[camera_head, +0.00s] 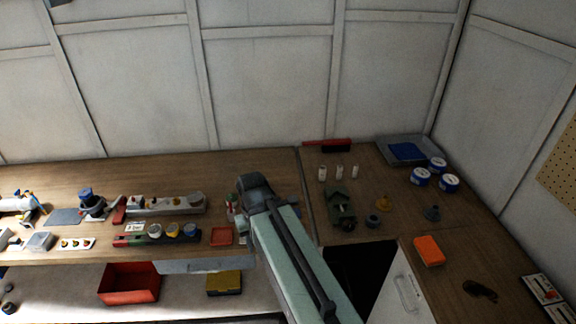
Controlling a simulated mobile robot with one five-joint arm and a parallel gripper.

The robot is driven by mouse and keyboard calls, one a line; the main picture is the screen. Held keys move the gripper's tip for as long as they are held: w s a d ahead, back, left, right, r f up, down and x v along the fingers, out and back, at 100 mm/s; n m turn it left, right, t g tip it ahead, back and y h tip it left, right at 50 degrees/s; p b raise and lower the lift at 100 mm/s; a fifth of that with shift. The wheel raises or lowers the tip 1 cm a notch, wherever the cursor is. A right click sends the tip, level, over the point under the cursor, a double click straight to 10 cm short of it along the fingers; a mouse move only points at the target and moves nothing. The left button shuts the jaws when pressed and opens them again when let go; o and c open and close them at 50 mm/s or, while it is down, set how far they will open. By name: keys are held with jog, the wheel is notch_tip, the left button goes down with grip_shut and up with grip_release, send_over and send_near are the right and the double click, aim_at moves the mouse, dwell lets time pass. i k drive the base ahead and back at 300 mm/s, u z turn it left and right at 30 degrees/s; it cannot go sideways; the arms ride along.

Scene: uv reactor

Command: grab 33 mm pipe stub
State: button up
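I cannot tell for sure which thing is the 33 mm pipe stub. A short dark grey round piece (373,221) on the right-hand bench could be a stub. Three small pale upright cylinders stand behind it: a left one (322,173), a middle one (339,172) and a right one (354,171). They are too small to size. My arm reaches up from the bottom middle to a dark joint over the bench seam. My gripper's fingers do not show; they are hidden beyond that joint or out of sight.
A green device (341,209) stands left of the dark piece, a yellow-brown part (383,204) close behind. Blue-and-white tins (448,183) and a grey tray (386,146) stand at the back right. An orange block (429,250) lies in front. A dark gap (352,268) opens below the bench.

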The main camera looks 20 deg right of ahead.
aim_at(322, 172)
jog(key=u, duration=0.55)
jog(key=i, duration=0.75)
jog(key=u, duration=0.6)
jog(key=i, duration=0.6)
jog(key=z, duration=0.15)
jog(key=k, duration=0.6)
jog(key=u, duration=0.1)
